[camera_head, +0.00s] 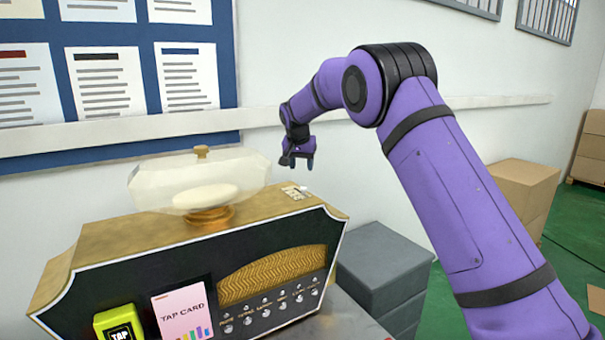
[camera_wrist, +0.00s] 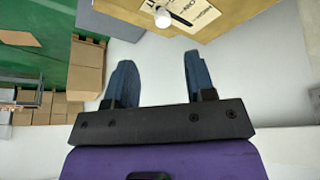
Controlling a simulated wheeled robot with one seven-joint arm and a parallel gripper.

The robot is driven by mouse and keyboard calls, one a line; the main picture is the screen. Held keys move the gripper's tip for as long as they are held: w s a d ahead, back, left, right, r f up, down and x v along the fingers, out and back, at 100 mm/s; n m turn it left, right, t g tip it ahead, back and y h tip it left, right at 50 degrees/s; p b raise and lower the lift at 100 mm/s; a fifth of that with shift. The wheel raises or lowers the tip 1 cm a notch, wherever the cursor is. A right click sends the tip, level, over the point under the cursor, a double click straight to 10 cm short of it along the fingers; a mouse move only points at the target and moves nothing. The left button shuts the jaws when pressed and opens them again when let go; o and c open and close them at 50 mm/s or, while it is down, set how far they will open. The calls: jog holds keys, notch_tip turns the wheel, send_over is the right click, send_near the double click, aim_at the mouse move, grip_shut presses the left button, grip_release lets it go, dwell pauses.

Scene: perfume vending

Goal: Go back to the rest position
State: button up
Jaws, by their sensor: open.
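My gripper (camera_head: 297,161) hangs in the air above the right end of the perfume machine (camera_head: 110,240), pointing down, apart from it. In the wrist view its two dark blue fingers (camera_wrist: 157,85) are spread apart with nothing between them. The gold top of the machine (camera_wrist: 245,12) shows beyond the fingers, with a printed label (camera_wrist: 192,14) and a small white knob (camera_wrist: 162,18) on it.
A glass perfume bottle (camera_head: 160,185) stands on the machine. The front carries a pink tap card (camera_head: 182,312) and a yellow tap reader (camera_head: 119,322). Grey boxes (camera_head: 385,262) stand right of it, cardboard boxes (camera_head: 525,188) farther right. A notice board (camera_head: 240,60) hangs behind.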

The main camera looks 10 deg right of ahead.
jog(key=shift+s+r, duration=0.15)
jog(key=shift+r, duration=0.15)
jog(key=s+d+r+n+y, duration=0.1)
jog(key=s+d+r, duration=0.3)
jog(key=s, duration=0.5)
jog(key=s+d+r, duration=0.1)
jog(key=s+r, duration=0.5)
jog(key=s, duration=0.2)
jog(key=s+d+r+n+y, duration=0.1)
jog(key=s+d+r, duration=0.3)
jog(key=s, duration=0.5)
jog(key=s+f+n, duration=0.1)
jog(key=s+f, duration=0.2)
jog(key=s, duration=1.3)
jog(key=s+f+n+t, duration=0.1)
jog(key=s+f+n, duration=0.1)
jog(key=s, duration=1.4)
jog(key=shift+d+f, duration=0.25)
jog(key=shift+f, duration=0.35)
jog(key=shift+w, duration=0.1)
